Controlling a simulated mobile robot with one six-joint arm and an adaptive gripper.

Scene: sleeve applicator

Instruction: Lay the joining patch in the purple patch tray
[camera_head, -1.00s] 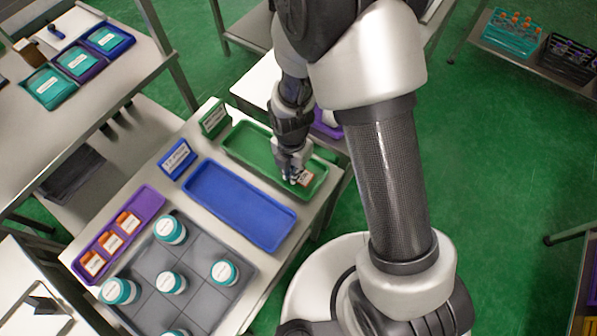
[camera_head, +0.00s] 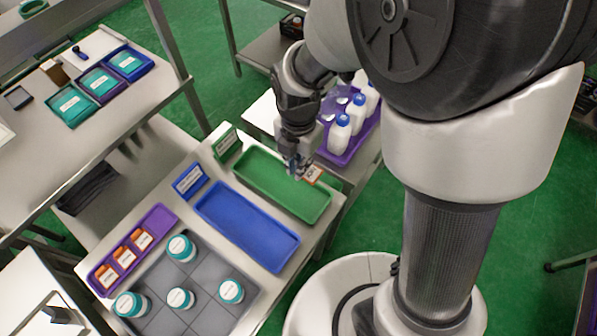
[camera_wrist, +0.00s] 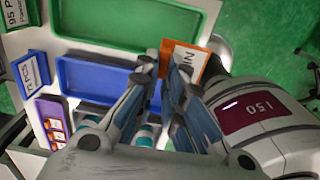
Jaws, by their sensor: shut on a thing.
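An orange patch with a white label (camera_head: 313,175) is pinched in my gripper (camera_head: 298,172), held above the far edge of the green tray (camera_head: 262,190). In the wrist view the patch (camera_wrist: 187,60) sticks out to the right of the fingertips; its label is upside down and partly hidden by a finger. A long purple tray (camera_head: 158,219) lies at the left of the near table. My gripper is well to the right of this tray.
A blue tray (camera_head: 245,228) lies empty between the purple and green trays. A grey tray (camera_head: 207,312) holds several teal-lidded jars. Small blue (camera_head: 187,180) and green (camera_head: 226,144) signs stand behind. Another purple tray (camera_head: 340,157) holds white bottles beyond my gripper.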

